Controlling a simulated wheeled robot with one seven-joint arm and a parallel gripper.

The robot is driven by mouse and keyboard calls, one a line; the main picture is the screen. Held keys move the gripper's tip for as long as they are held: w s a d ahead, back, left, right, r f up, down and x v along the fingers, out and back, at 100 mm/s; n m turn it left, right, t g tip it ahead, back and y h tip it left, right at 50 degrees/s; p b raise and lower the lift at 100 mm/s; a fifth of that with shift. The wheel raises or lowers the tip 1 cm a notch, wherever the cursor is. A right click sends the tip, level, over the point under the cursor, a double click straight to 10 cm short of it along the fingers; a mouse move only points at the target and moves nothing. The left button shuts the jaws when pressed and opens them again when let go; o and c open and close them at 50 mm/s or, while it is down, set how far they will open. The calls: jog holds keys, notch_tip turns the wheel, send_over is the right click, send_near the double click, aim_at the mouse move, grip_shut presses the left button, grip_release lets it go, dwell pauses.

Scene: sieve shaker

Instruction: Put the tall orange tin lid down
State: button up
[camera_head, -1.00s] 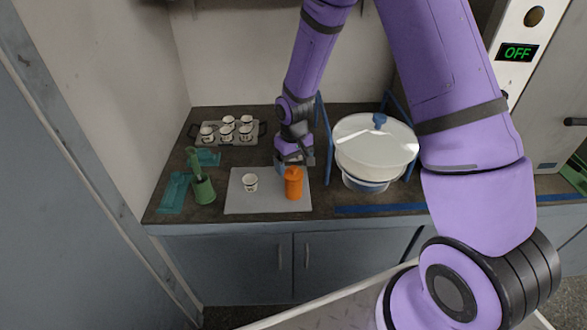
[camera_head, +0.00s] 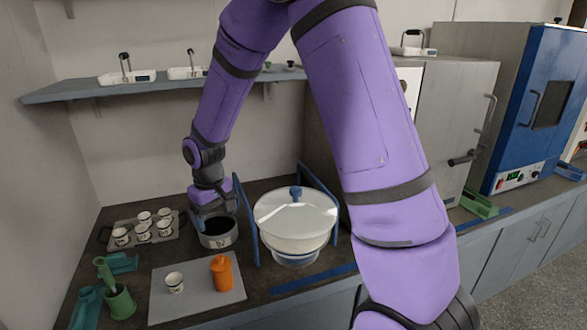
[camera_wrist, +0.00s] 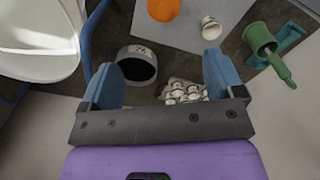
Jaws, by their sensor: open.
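The tall orange tin (camera_head: 222,272) stands upright on a grey mat (camera_head: 195,302), with a narrower orange top. I cannot tell whether that top is a separate lid. Its round orange top shows at the upper edge of the wrist view (camera_wrist: 163,8). My gripper (camera_head: 212,208) is behind the mat, above a grey, dark-mouthed pot (camera_head: 218,241). In the wrist view my gripper (camera_wrist: 168,62) has its blue fingers spread wide with nothing held between them. The pot (camera_wrist: 137,66) shows beyond the left finger, partly hidden.
A white cup (camera_head: 174,283) stands left of the tin. A tray of several cups (camera_head: 140,233) is behind, left. A green holder (camera_head: 119,303) is at front left. A large white lidded vessel (camera_head: 295,222) between blue frames stands close on the right.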

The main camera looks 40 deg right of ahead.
jog(key=s+d+r+m+t, duration=0.1)
jog(key=s+d+r, duration=0.1)
jog(key=s+r, duration=0.55)
jog(key=s+d+r+t, duration=0.15)
jog(key=s+r, duration=0.35)
jog(key=r, duration=0.5)
jog(key=s+d+r, duration=0.1)
jog(key=s+r, duration=0.1)
jog(key=s, duration=0.3)
jog(key=s+d+r+t, duration=0.1)
jog(key=s+r, duration=0.1)
jog(key=s, duration=0.3)
jog(key=s+r+m+t, duration=0.1)
jog(key=s+r, duration=0.1)
jog(key=s, duration=0.4)
jog(key=shift+d+r, duration=0.25)
jog(key=shift+d, duration=0.15)
